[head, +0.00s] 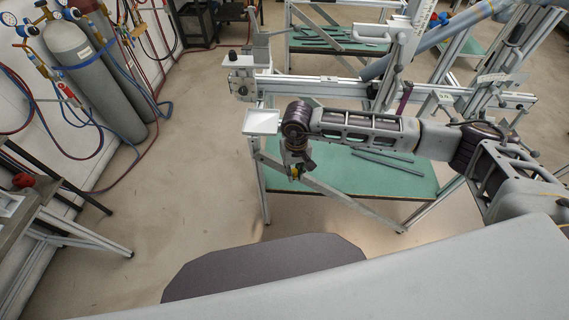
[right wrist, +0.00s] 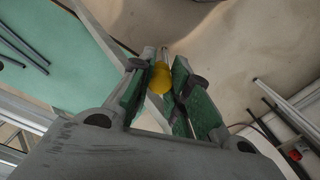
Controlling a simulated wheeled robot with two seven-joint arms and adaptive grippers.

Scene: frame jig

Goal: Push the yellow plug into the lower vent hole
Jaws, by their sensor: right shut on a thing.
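The yellow plug (right wrist: 160,78) sits between the green-padded fingers of my right gripper (right wrist: 165,88) in the right wrist view. A short grey stem-like piece shows just beyond the plug. In the head view my right gripper (head: 296,172) points down over the front left of the green-topped table, with only a speck of yellow at its tip. The blue-grey tube (head: 440,35) clamped in the jig is at the upper right, well away from the gripper. I cannot make out the lower vent hole in either view. My left gripper is not in view.
A small white tray (head: 262,122) stands just left of my right wrist. The aluminium jig rail (head: 330,84) runs behind my arm. Loose dark bars (head: 388,162) lie on the green tabletop (head: 420,178). Gas cylinders (head: 82,62) stand far left; the floor between is clear.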

